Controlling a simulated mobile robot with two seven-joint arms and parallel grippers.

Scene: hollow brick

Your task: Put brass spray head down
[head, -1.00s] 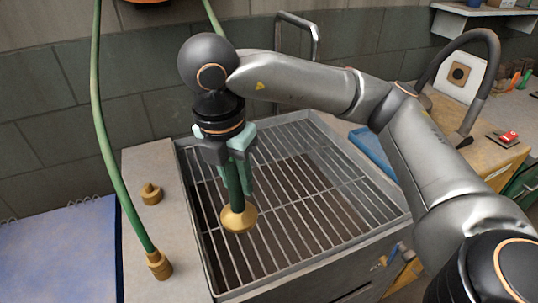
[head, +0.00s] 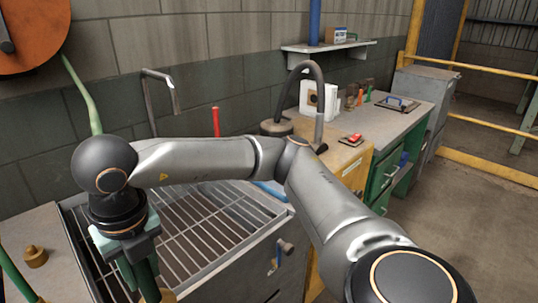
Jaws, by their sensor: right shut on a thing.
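In the head view my right gripper (head: 138,272) is low at the left, pointing down. Its pale green fingers are shut on the dark green stem of the brass spray head (head: 167,296). The brass end points down and is cut off by the bottom edge of the picture. The spray head is over the left part of the metal grate (head: 205,215). I cannot tell whether it touches the grate. My left gripper is not in view.
A small brass fitting (head: 36,256) stands on the ledge left of the grate. A green hose (head: 84,95) hangs by an orange reel (head: 30,35). A bent metal pipe (head: 150,95) rises behind the grate.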

